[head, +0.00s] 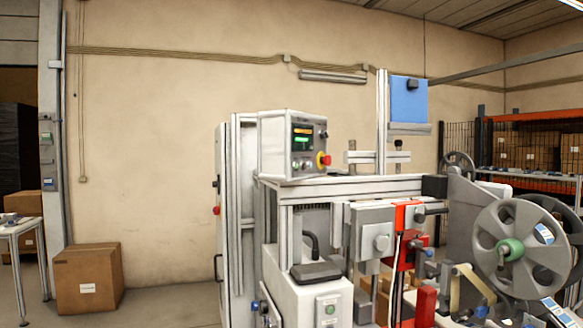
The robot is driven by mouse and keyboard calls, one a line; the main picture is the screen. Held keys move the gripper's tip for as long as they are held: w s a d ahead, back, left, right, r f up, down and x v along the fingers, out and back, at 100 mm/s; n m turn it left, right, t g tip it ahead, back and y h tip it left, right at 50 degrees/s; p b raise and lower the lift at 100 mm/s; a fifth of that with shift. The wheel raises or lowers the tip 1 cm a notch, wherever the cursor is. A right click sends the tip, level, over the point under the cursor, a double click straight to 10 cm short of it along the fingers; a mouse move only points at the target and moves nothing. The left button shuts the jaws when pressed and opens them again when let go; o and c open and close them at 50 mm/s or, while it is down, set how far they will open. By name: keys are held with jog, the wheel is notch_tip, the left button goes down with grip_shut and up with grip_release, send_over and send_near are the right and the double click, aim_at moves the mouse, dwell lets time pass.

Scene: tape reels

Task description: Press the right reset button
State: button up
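A white machine (340,185) with tape reels stands right of centre. Lower down, a white housing (300,300) carries a small panel with a green button (330,309). I cannot read any label, so I cannot tell which button is the right reset button. My gripper is not in view.
A large grey reel (490,240) with a green hub stands on the machine's right. A cardboard box (90,278) is on the floor at left, near a small table (20,227). Orange shelving (530,117) is behind at right. The floor between box and machine is clear.

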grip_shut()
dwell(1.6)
